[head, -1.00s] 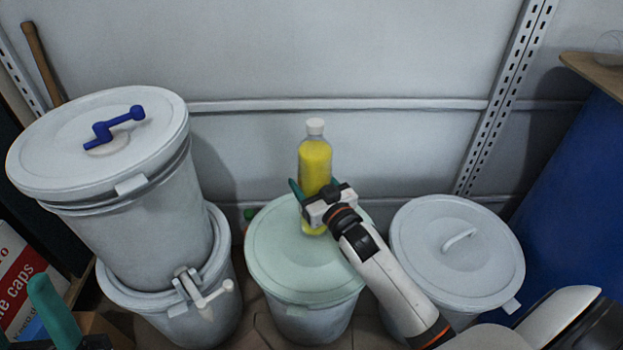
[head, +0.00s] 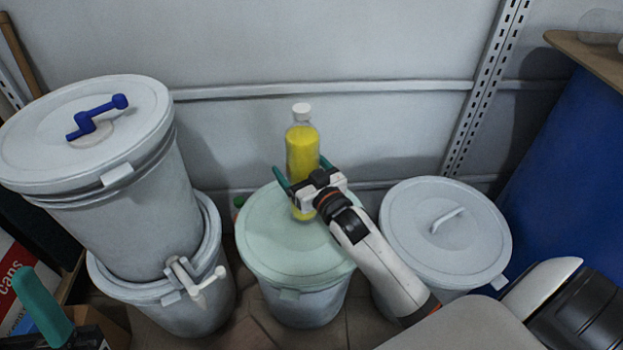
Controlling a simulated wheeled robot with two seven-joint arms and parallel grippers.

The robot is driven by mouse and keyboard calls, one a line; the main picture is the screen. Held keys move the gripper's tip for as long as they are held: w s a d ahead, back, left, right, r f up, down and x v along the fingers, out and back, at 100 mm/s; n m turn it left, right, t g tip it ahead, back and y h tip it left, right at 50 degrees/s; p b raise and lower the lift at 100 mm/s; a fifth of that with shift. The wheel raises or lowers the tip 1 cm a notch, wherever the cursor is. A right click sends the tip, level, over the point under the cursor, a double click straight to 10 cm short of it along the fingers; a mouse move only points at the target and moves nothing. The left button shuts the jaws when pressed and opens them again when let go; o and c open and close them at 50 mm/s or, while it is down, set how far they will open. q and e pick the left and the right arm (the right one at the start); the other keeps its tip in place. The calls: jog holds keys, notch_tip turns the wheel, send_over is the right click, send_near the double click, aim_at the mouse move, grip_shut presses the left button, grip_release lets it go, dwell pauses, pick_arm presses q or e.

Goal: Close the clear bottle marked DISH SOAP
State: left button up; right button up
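A clear bottle with yellow liquid (head: 302,148) stands upright on the pale green lid of the middle drum. A white cap (head: 301,111) sits on its neck; how tightly it is on I cannot tell. No DISH SOAP marking is readable from here. My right gripper (head: 303,171) is around the lower part of the bottle. Its teal fingers stand apart on either side, with a small gap visible at the left one. My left gripper (head: 43,305) shows only partly in the bottom left corner, with one teal finger visible.
The middle drum (head: 292,252) has a pale green lid. A grey lidded drum (head: 446,235) stands to its right, beside a large blue drum (head: 570,165). Stacked white buckets (head: 135,225) with a blue crank and a tap stand at left. The wall is close behind.

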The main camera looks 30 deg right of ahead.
pick_arm(q)
jog(key=w+d+f+g+y+p, duration=0.1)
jog(key=w+f+g+y+p, duration=0.1)
jog(key=w+f+g, duration=0.5)
jog(key=shift+w+g+y+p, duration=0.3)
jog(key=shift+w+g+p, duration=0.1)
jog(key=shift+w, duration=0.15)
pick_arm(e)
jog(key=s, duration=1.1)
jog(key=shift+s+d, duration=0.2)
jog(key=shift+s, duration=0.15)
pick_arm(q)
jog(key=shift+r, duration=0.1)
pick_arm(e)
jog(key=s+a+r+n+t+y, duration=0.1)
jog(key=s+a+r+t+y, duration=0.1)
jog(key=a+r, duration=0.4)
jog(key=s+a+r+n+t+y, duration=0.1)
jog(key=s+a+r+t+y, duration=0.1)
jog(key=a+r, duration=0.5)
notch_tip(320, 180, up, 5)
jog(key=shift+s+a+r+n+y, duration=0.1)
jog(key=shift+s+a+n+y, duration=0.25)
jog(key=shift+y, duration=0.35)
